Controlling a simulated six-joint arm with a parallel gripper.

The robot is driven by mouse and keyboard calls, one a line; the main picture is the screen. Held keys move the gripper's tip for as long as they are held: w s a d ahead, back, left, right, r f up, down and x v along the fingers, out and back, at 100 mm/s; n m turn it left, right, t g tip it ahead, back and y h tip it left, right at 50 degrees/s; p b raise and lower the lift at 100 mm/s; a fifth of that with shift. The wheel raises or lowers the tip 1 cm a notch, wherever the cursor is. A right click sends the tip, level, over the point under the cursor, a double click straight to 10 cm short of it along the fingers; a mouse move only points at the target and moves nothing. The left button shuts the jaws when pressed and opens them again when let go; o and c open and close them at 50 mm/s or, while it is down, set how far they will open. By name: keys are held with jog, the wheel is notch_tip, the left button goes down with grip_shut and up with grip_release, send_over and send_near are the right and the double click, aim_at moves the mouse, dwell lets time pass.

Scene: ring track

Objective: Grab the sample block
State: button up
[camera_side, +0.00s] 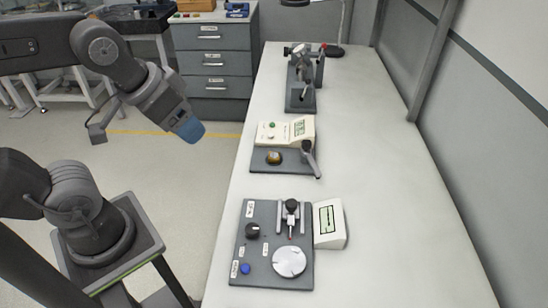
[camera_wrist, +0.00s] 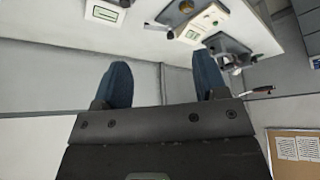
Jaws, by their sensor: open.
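My gripper (camera_side: 188,128) is in the air left of the white table in the side view, apart from everything on it. In the wrist view my gripper (camera_wrist: 161,68) shows two blue fingers spread wide with nothing between them. I cannot pick out a sample block for sure in either view. The front station (camera_side: 268,278) on the table carries a silver disc (camera_side: 289,261), a black knob and a blue knob. The middle station (camera_side: 262,168) carries a small round brass-coloured piece (camera_side: 274,157) beside a cream instrument box (camera_side: 284,132).
A dark stand with an upright instrument (camera_side: 301,87) is at the table's back. A white display box (camera_side: 329,223) sits at the front station's right. The table's right side (camera_side: 390,200) is clear. Grey drawers (camera_side: 213,65) stand beyond my gripper.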

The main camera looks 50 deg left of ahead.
jog(key=w+a+n+g, duration=0.1)
jog(key=w+n+g, duration=0.15)
jog(key=w, duration=0.65)
jog(key=n+g, duration=0.3)
jog(key=n, duration=0.3)
send_over(274, 155)
jog(key=f, duration=2.3)
jog(key=shift+w+d, duration=0.2)
jog(key=shift+w, duration=0.15)
jog(key=f, duration=0.2)
jog(key=s+f, duration=0.1)
jog(key=f, duration=0.1)
jog(key=shift+a, duration=0.2)
jog(key=shift+w+f, duration=0.15)
jog(key=shift+f, duration=0.55)
jog(key=shift+c, duration=0.3)
jog(key=c, duration=1.1)
